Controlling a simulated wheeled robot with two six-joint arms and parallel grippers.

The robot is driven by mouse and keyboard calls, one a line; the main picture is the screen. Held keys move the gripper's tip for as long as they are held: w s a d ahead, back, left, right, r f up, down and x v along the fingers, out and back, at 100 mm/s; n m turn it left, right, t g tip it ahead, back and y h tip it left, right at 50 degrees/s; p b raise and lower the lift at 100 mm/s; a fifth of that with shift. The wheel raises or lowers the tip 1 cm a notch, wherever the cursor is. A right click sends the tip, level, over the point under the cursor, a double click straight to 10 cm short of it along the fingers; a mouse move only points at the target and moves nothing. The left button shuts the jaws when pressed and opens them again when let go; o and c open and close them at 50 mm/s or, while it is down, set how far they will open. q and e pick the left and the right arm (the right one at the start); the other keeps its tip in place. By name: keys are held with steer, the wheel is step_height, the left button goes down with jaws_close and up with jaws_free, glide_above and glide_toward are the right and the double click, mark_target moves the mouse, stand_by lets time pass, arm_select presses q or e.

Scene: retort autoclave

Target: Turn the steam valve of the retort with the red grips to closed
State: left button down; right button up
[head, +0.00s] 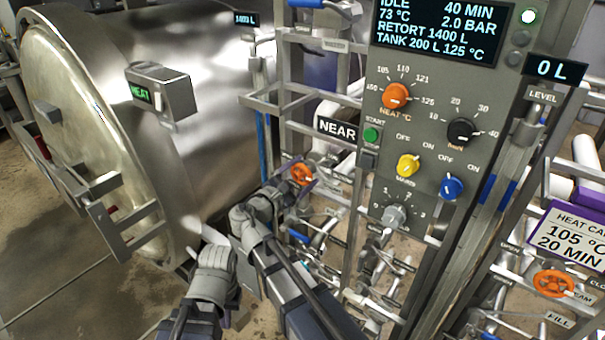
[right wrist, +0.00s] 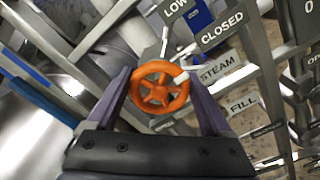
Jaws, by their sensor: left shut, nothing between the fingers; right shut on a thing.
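The orange steam valve handwheel (head: 301,174) is on the pipework low beside the large steel retort (head: 150,110). It shows larger in the right wrist view (right wrist: 160,87), by the labels STEAM and CLOSED (right wrist: 222,31). My right gripper (head: 284,190) is shut on this wheel, with one finger on each side in the right wrist view. A white mark (right wrist: 181,77) sits at the wheel's right rim. Small dark red parts (head: 42,147) show on the retort door. My left gripper (head: 214,240) is shut and empty, low in front of the retort, its fingertips hard to make out.
The control panel (head: 400,180) with knobs and a NEAR sign (head: 337,130) stands right of the wheel. A second orange handwheel (head: 553,284) is at the lower right. Pipes and rails crowd the area around my right gripper. Bare floor is at the lower left.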

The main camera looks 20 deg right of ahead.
steer(key=shift+m, duration=0.3)
stand_by(0.4)
steer(key=o, duration=1.1)
steer(key=shift+o, duration=0.2)
steer(key=shift+s, duration=0.15)
